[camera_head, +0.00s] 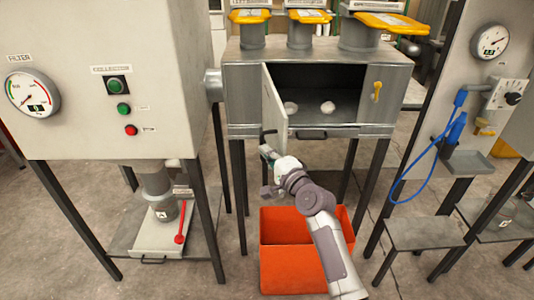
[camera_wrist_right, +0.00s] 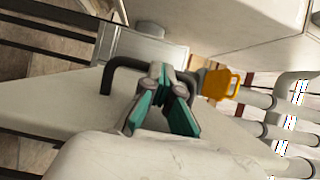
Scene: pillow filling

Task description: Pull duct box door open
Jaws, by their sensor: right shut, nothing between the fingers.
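The grey duct box (camera_head: 392,95) stands at the back centre on dark legs. Its door (camera_head: 275,108) is hinged on the left and stands swung open toward me, showing the dark inside. The door's black handle (camera_head: 268,134) is near its lower free edge; in the right wrist view the handle (camera_wrist_right: 122,66) is a dark bent bar. My right gripper (camera_head: 266,151) is just below the handle. In the wrist view its teal-lined fingertips (camera_wrist_right: 159,72) are shut with nothing between them, overlapping the handle; I cannot tell whether they touch it. My left gripper is not in view.
An orange bin (camera_head: 285,270) stands on the floor below, partly hidden by my right arm. A filter cabinet (camera_head: 110,80) is at left; a gauge panel (camera_head: 465,75) with a blue hose is at right.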

